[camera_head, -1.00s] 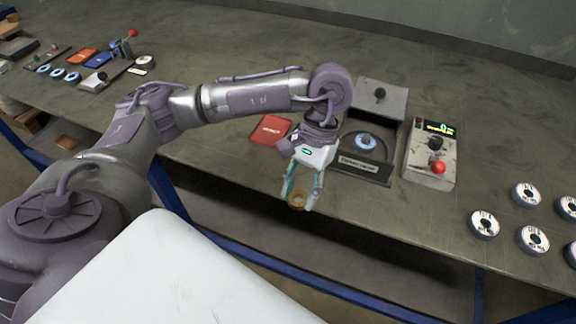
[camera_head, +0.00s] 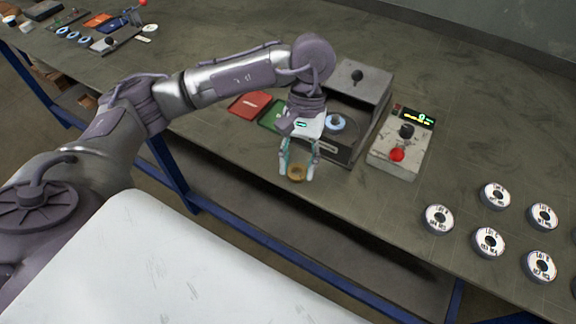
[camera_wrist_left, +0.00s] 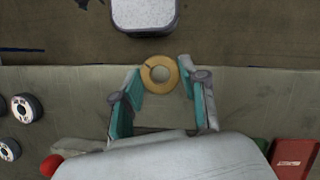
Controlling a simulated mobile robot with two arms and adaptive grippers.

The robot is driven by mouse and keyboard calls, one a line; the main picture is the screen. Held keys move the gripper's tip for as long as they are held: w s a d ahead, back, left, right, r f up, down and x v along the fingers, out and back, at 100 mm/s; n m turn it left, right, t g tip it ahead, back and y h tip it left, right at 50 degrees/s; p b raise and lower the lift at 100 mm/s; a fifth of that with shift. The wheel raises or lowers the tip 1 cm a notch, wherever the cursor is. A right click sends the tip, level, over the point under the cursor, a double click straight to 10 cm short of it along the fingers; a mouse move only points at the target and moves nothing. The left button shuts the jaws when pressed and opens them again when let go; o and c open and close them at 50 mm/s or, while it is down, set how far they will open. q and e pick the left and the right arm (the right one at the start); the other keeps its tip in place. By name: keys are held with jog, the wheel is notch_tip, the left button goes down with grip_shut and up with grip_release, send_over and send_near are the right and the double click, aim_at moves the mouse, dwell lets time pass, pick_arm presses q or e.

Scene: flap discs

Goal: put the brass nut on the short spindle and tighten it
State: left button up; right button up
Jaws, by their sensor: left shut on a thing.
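My left gripper (camera_head: 297,172) is shut on the brass nut (camera_head: 296,174), a gold ring held at the fingertips. In the head view it hangs in front of the bench's front edge. The left wrist view shows the nut (camera_wrist_left: 159,73) between the teal-padded fingertips. A dark fixture (camera_head: 346,150) stands behind and to the right of the gripper. A pale blue-white disc (camera_head: 335,122) sits in it, with a small centre; the spindle is too small to make out clearly. My right gripper is not in view.
A control box (camera_head: 402,150) with a red knob and green display stands right of the fixture. Several labelled discs (camera_head: 438,218) lie at the right. Red (camera_head: 249,104) and green (camera_head: 275,116) booklets lie left of the fixture, close to my gripper.

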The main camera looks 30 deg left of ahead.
pick_arm(q)
jog(key=w+d+r+n+t+h+p, duration=0.25)
jog(key=w+r+n+p, duration=0.2)
jog(key=w+n, duration=0.55)
jog(key=n+t+p, duration=0.5)
jog(key=n+p, duration=0.1)
jog(key=n, duration=0.7)
send_over(334, 116)
jog(key=shift+r, duration=0.25)
jog(key=shift+f+b, duration=0.85)
jog(key=shift+f, duration=0.9)
jog(key=shift+f+b, duration=0.25)
jog(key=shift+b, duration=0.25)
jog(key=shift+f+b, duration=0.65)
jog(key=shift+f+b, duration=0.7)
jog(key=shift+f, duration=0.05)
jog(key=shift+g, duration=0.25)
jog(key=shift+f, duration=0.1)
